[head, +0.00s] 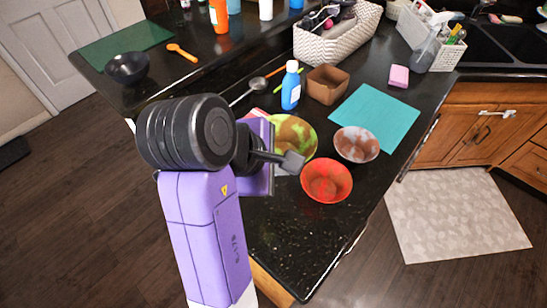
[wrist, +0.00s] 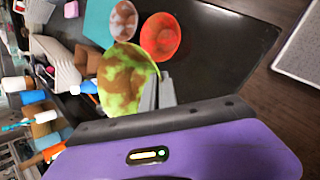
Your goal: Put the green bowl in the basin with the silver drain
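The green bowl (head: 297,133), mottled with brown, is at the counter's middle, partly hidden behind my gripper in the head view. My gripper (head: 292,162) is at the bowl's near rim. In the wrist view the grey fingers (wrist: 160,88) are close together with the rim of the green bowl (wrist: 122,80) at their tips; they appear shut on it. Whether the bowl is clear of the counter is hard to tell. The double sink (head: 492,45) is black and at the far right. Its basins are only partly in view and no drain shows.
A red bowl (head: 327,181) and a brown-and-grey bowl (head: 357,144) stand close to the right. A blue bottle (head: 291,86), brown box (head: 327,84), teal mat (head: 375,117), pink sponge (head: 399,76), woven basket (head: 335,38) and white caddy (head: 432,40) lie beyond. The front counter corner is clear.

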